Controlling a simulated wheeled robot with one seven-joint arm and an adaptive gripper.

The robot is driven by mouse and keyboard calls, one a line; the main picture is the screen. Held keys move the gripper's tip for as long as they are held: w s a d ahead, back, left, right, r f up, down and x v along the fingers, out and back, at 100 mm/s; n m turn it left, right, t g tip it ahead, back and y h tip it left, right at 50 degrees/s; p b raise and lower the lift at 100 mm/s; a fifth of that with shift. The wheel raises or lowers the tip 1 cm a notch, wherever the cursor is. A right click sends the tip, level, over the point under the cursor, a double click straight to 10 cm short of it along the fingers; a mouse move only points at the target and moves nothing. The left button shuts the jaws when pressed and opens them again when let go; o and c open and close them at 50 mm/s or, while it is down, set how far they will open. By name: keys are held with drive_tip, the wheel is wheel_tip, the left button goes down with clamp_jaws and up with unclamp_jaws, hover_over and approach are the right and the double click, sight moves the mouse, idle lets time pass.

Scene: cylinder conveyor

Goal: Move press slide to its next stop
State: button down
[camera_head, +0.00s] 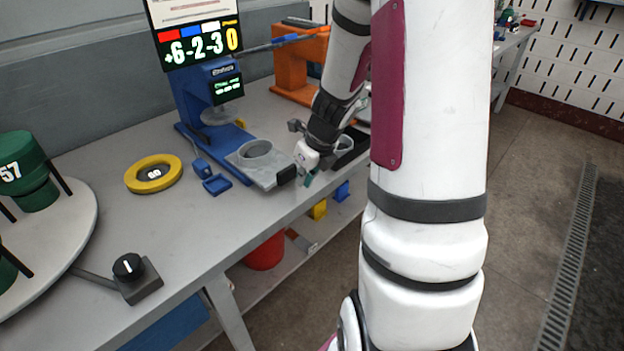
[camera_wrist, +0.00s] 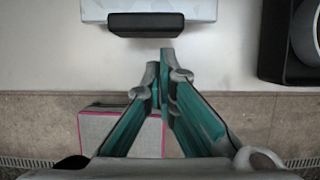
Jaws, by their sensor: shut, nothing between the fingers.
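The press slide (camera_head: 246,171) is a light grey plate in front of the blue press (camera_head: 196,98), with a grey ring-shaped cup (camera_head: 257,152) on it. Its black handle (camera_head: 286,175) sticks out at the slide's front edge, near the bench edge. In the wrist view the black handle (camera_wrist: 146,25) lies at the top, in front of the pale slide (camera_wrist: 200,9). My gripper (camera_head: 306,180) is beside the handle, at the bench's front edge. In the wrist view my gripper (camera_wrist: 160,60) has its teal fingers together and empty, just short of the handle and apart from it.
A black tray (camera_wrist: 268,40) with a round part stands to the right. A yellow ring (camera_head: 154,173), a blue fixture (camera_head: 216,184) and a black knob (camera_head: 128,266) are on the bench to the left. A turntable (camera_head: 60,255) carries green cylinders. An orange frame (camera_head: 292,70) stands behind.

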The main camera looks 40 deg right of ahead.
sight(256, 147)
drive_tip(key=shift+w, duration=0.25)
drive_tip(key=shift+w+a+p, duration=0.1)
drive_tip(key=shift+w+p, duration=0.3)
drive_tip(key=shift+w, duration=0.25)
drive_tip(key=w, duration=0.5)
drive_tip(key=w+p, duration=0.1)
drive_tip(key=w, duration=0.4)
drive_tip(key=w+p, duration=0.1)
drive_tip(key=w, duration=0.4)
drive_tip(key=shift+w+a, duration=0.3)
drive_tip(key=shift+w, duration=0.5)
drive_tip(key=shift+r, duration=0.1)
